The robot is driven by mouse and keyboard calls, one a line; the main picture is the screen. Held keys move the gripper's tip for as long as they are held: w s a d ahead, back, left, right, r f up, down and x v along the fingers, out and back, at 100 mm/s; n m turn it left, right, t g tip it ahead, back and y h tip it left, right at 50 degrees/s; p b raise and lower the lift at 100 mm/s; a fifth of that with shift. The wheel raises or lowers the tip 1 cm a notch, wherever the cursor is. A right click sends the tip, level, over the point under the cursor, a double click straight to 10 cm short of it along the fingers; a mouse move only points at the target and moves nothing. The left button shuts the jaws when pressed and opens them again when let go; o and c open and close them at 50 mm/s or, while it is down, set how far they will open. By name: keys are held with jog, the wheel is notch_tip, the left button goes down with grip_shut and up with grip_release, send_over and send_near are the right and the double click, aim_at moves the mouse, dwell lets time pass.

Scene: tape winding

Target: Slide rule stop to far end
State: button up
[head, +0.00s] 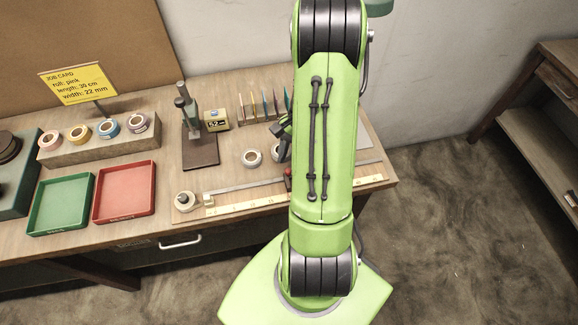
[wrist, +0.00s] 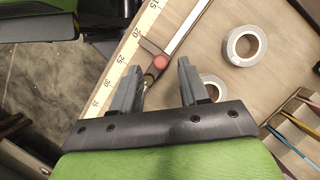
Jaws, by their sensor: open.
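The rule is a pale yellow strip (head: 235,207) along the bench's front edge, beside a metal rail (head: 240,188). In the wrist view its scale (wrist: 133,40) shows 15 to 35. The rule stop has a red knob (wrist: 160,65) and sits on the rail, roughly level with the low twenties. A little of its red shows in the head view (head: 288,181) at my arm's left edge. My gripper (wrist: 158,66) is open, with its two grey fingers on either side of the knob in the picture; contact cannot be told.
Two tape rolls (wrist: 243,46) (wrist: 211,86) lie close to the right finger.

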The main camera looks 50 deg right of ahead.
jog(key=x, duration=0.2)
jog(key=shift+f, duration=0.3)
jog(key=shift+a, duration=0.1)
grip_shut()
